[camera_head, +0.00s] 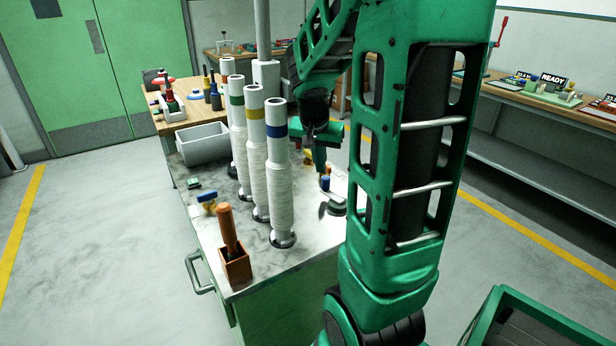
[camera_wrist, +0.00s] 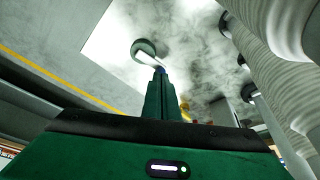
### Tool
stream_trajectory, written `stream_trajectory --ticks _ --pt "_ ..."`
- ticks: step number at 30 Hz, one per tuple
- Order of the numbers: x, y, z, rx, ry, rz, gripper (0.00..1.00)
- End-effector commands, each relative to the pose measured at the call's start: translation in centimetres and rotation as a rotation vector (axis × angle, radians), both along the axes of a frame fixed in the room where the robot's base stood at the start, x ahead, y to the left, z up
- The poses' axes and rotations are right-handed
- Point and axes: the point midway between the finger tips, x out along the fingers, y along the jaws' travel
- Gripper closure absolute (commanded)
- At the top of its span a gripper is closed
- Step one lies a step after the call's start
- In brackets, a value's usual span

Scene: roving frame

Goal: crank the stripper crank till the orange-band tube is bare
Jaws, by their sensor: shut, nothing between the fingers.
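Several tall tubes wound in white stand upright on the bench. The front one has a blue band (camera_head: 276,130), then a yellow-band tube (camera_head: 255,114) and a green-band tube (camera_head: 237,101); another tube top (camera_head: 228,66) shows behind. A blue knob (camera_head: 325,184) is just below my gripper (camera_head: 321,169). My gripper is shut and empty, its tips (camera_wrist: 159,72) close to the knob; contact is unclear.
A grey bin (camera_head: 203,144) stands behind the tubes. An orange-brown box with a handled tool (camera_head: 236,264) is at the bench's front left corner, and a small yellow-blue piece (camera_head: 207,200) lies left of the tubes. The tubes stand close beside my arm.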

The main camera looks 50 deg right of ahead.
Motion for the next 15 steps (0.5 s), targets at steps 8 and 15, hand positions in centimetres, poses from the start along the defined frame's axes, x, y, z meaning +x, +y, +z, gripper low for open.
stream_trajectory --ticks 8,15 --pt "0.8 -1.5 -1.7 -0.012 -0.016 -0.028 1.00" --pt "1.2 -2.9 -5.5 -0.010 -0.013 -0.029 1.00"
